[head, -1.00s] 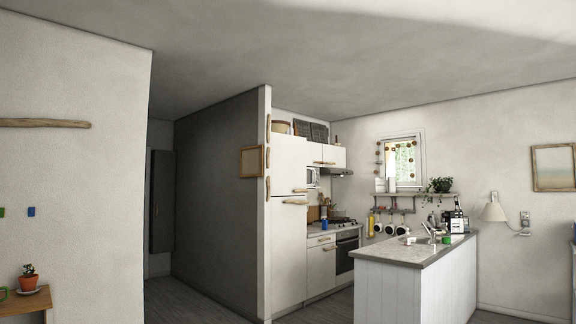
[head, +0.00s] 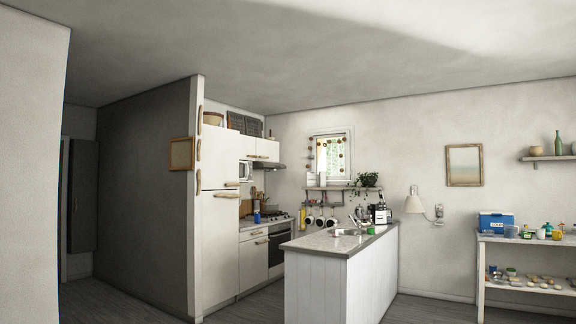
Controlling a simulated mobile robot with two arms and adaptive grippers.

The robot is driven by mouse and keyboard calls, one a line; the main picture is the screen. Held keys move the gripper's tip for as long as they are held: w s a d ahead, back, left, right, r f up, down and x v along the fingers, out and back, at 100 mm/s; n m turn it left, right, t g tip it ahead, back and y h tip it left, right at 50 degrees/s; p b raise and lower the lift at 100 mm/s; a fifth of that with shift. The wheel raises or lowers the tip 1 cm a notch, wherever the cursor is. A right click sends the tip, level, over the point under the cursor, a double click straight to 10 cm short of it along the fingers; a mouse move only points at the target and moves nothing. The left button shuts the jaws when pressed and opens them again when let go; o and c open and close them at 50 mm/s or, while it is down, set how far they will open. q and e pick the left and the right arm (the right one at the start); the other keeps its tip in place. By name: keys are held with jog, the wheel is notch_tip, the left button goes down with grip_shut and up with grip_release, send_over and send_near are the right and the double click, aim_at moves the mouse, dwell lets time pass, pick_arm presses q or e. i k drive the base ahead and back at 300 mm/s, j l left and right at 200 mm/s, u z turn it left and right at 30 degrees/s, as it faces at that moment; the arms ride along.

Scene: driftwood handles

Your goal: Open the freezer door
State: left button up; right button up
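The white fridge-freezer (head: 221,245) stands in the kitchen beyond the end of the dark wall, seen at an angle. Its upper door (head: 219,150) and lower door are both shut, with a seam between them. Driftwood handles (head: 227,195) sit near that seam. Which door is the freezer cannot be told from here. Neither of my grippers is in the head view.
A white counter island (head: 330,285) with a sink stands right of the fridge, with a passage between them. The dark partition wall (head: 145,200) is left of the fridge. A shelf table (head: 522,240) with a blue box is at far right. Grey floor shows in front.

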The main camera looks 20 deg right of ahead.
aim_at(221, 145)
jog(key=i+l+z, duration=0.15)
jog(key=i, duration=0.6)
jog(key=i+l+z, duration=0.15)
jog(key=i, duration=0.6)
jog(key=i+l+u, duration=0.1)
jog(key=i+u, duration=0.15)
jog(key=i, duration=3.3)
jog(key=i+l, duration=0.05)
jog(key=l, duration=0.05)
